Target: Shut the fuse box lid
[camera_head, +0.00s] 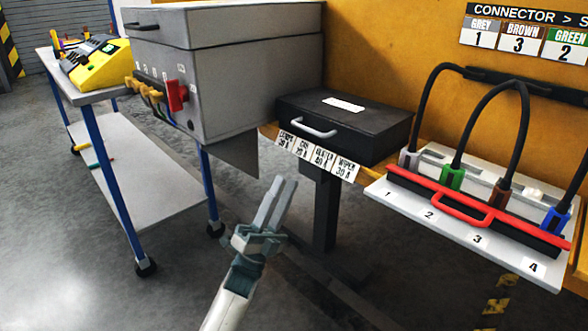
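The black fuse box (350,145) stands in the middle, in front of the orange wall, with a strip of amp labels (317,156) along its front edge. Its black lid (385,115), with a white label on top and a light handle (314,128) at the front, lies flat and looks down on the box. My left gripper (284,183) points up from below, in front of and lower than the box, apart from the handle. Its fingers lie close together with nothing seen between them. My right gripper is out of view.
A grey box (240,85) with a red switch and yellow plugs stands close on the left. A connector panel (400,205) with a red handle and black cables is on the right. A trolley (150,180) carries a yellow device (95,65) at far left. Floor below is open.

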